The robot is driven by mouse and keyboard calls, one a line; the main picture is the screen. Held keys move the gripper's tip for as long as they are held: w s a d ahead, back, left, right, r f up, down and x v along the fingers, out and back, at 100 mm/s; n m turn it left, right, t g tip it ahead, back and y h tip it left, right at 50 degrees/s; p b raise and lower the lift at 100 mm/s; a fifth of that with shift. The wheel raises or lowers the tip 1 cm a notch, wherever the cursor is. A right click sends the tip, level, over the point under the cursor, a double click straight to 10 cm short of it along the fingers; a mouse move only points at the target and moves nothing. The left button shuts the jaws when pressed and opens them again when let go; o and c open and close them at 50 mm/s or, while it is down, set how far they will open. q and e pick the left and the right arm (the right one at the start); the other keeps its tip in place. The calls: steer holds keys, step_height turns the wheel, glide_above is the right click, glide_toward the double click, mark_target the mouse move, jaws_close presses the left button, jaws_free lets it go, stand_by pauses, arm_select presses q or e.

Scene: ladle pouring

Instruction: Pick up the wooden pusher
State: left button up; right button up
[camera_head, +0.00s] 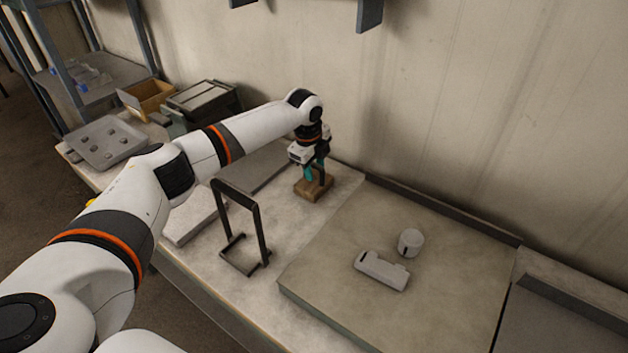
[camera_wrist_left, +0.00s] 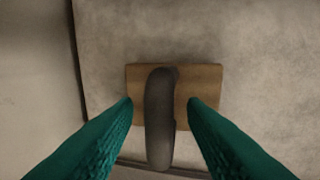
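The wooden pusher (camera_head: 312,191) is a brown wooden block with a dark curved handle, on the worktop near the back wall. In the left wrist view its block (camera_wrist_left: 208,82) lies under the handle (camera_wrist_left: 160,118), which runs up the middle of the picture. My left gripper (camera_head: 315,174) points down over the pusher. In the left wrist view the teal fingers of my left gripper (camera_wrist_left: 160,104) are apart, one on each side of the handle, with a visible gap on both sides. The handle is mostly hidden by the gripper in the head view. My right gripper is not in view.
A black wire stand (camera_head: 239,225) stands on the worktop under my left arm. A raised slab (camera_head: 330,285) at the right carries a white cylinder (camera_head: 411,242) and a pale flat object (camera_head: 381,271). A grey tray (camera_head: 107,141) and boxes (camera_head: 203,97) stand at the left.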

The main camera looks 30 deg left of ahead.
arm_select(q)
jaws_close()
stand_by(0.3)
